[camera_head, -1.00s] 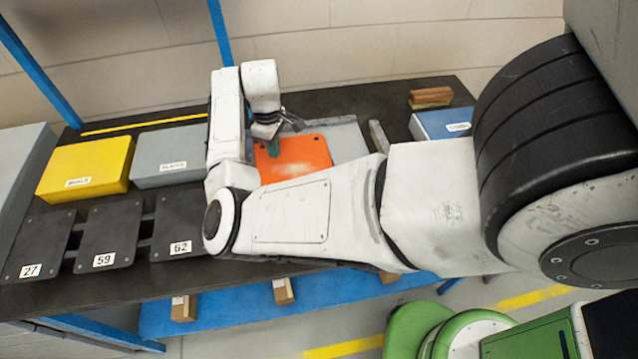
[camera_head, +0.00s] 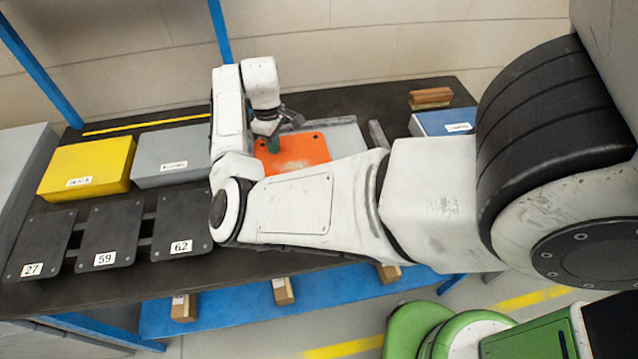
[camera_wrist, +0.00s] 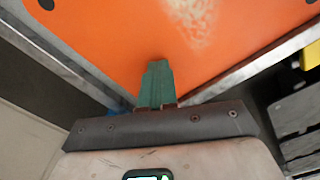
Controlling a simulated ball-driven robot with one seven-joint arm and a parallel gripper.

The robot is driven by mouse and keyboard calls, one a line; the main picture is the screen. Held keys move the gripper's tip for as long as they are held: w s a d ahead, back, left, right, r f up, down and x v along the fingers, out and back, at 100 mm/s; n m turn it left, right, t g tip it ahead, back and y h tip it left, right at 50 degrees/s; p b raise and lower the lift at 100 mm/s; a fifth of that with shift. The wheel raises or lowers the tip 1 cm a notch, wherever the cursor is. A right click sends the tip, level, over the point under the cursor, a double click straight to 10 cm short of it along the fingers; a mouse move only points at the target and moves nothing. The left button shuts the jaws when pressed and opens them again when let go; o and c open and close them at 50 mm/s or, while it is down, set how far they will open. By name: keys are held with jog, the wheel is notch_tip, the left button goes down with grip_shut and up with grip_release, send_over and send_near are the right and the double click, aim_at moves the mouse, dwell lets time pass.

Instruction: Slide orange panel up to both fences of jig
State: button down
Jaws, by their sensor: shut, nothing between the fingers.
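The orange panel (camera_head: 303,150) lies flat on the grey jig plate (camera_head: 349,140), with bare plate showing to its right. My arm hides its near side. My gripper (camera_head: 273,144) points down at the panel's far-left part. In the wrist view the green fingers of my gripper (camera_wrist: 157,82) are together and empty, at the corner of the orange panel (camera_wrist: 130,35). Metal strips run along both panel edges there, one left (camera_wrist: 62,68) and one right (camera_wrist: 255,68). I cannot tell whether the panel touches them. A grey bar, apparently a fence (camera_head: 379,136), stands right of the plate.
A yellow box (camera_head: 88,165) and a grey box (camera_head: 172,157) stand left of the jig. Dark numbered plates (camera_head: 108,233) lie in front of them. A blue box (camera_head: 441,122) and a brown block (camera_head: 430,98) are at the right. Bare bench lies behind the jig.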

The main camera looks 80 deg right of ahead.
jog(key=r+p, duration=0.1)
jog(key=r, duration=0.1)
jog(key=r+p, duration=0.1)
jog(key=shift+w+d+r+p, duration=0.2)
jog(key=shift+w+d+p, duration=0.1)
jog(key=shift+d+p, duration=0.1)
jog(key=shift+s+d+r, duration=0.1)
jog(key=shift+d+r, duration=0.05)
jog(key=shift+r, duration=1.25)
jog(key=shift+a+r, duration=0.25)
jog(key=shift+r, duration=0.6)
jog(key=shift+s+f, duration=0.1)
